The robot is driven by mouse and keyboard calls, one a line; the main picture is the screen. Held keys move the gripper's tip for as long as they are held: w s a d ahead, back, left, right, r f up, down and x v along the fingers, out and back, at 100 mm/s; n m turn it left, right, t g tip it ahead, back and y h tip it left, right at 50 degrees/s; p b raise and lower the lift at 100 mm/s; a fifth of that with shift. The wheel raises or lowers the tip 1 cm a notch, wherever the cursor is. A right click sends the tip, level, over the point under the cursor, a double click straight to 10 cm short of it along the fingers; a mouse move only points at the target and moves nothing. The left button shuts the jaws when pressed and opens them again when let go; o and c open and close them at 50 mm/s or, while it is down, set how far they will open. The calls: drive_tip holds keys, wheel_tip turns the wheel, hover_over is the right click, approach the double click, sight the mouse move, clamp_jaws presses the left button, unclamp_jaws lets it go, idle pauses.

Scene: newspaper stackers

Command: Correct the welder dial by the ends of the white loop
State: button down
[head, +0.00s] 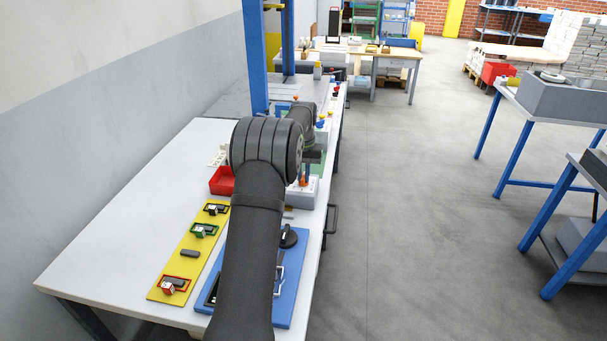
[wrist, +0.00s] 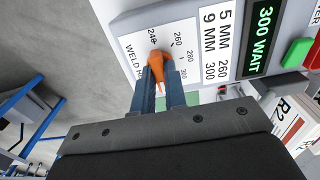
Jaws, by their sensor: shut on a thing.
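The welder's white dial face (wrist: 135,30) fills the upper middle of the wrist view, with marks 240, 260, 280 and 300 in an arc. My gripper (wrist: 161,80) is shut on the orange dial knob (wrist: 156,68), one blue finger on each side. The knob's narrow end points toward my palm; which mark it reads is unclear. In the head view the pale grey welder (head: 300,196) stands near the table's right edge, with the orange knob (head: 304,182) on it. My arm covers part of it. I cannot make out a white loop for certain.
A printed table (wrist: 215,45) lists 5 MM 260 and 9 MM 300. A red bin (head: 221,181), yellow board (head: 186,255) and blue board (head: 285,300) lie nearby. The table's left side is clear.

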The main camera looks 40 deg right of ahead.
sight(304, 176)
idle(0.3)
drive_tip(key=c, duration=1.5)
unclamp_jaws()
drive_tip(key=shift+o, duration=0.2)
wheel_tip(304, 176, up, 18)
drive_tip(key=shift+f, duration=0.25)
wheel_tip(304, 176, down, 18)
drive_tip(key=shift+r, duration=0.25)
